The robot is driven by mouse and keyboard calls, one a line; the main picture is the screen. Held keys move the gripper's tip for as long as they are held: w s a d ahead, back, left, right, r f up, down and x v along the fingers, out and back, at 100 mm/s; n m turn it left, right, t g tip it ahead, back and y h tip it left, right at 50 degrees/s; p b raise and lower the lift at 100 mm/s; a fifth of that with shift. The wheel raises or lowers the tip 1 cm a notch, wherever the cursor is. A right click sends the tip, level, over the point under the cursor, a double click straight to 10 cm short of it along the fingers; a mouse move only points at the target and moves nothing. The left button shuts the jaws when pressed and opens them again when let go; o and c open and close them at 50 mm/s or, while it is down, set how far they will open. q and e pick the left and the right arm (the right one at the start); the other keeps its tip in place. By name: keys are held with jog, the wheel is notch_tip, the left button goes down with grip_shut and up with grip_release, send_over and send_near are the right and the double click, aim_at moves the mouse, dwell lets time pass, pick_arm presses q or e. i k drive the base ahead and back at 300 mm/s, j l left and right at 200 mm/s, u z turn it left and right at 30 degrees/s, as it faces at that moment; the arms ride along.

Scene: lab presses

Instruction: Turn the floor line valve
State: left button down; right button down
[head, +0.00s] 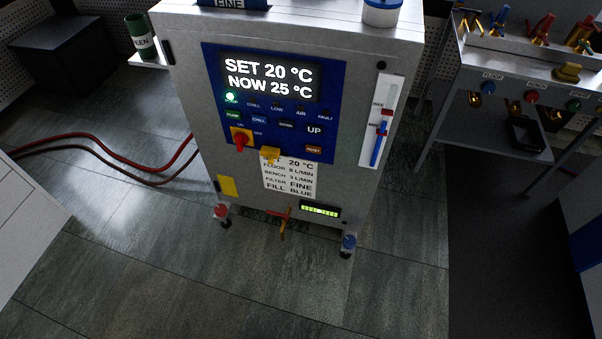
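A grey cabinet (185,70) stands in the middle, with a blue control panel (214,70). Its lit display (268,77) reads SET 20 °C, NOW 25 °C. A white card (289,180) lists FLOOR 8 L/MIN and BENCH 3 L/MIN. Low on the cabinet front is a brass valve (282,228) with a red handle. Neither gripper shows.
A flow gauge (382,122) with a blue and red column is on the cabinet's right side. Red hoses (85,140) run across the floor at the left. A green canister (140,36) stands behind. The tiled floor (190,270) in front is clear.

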aim_at(488, 88)
jog(key=z, duration=1.25)
jog(key=i+l, duration=0.3)
jog(key=i+l+u, duration=0.1)
jog(key=i+l, duration=0.2)
jog(key=l, duration=0.2)
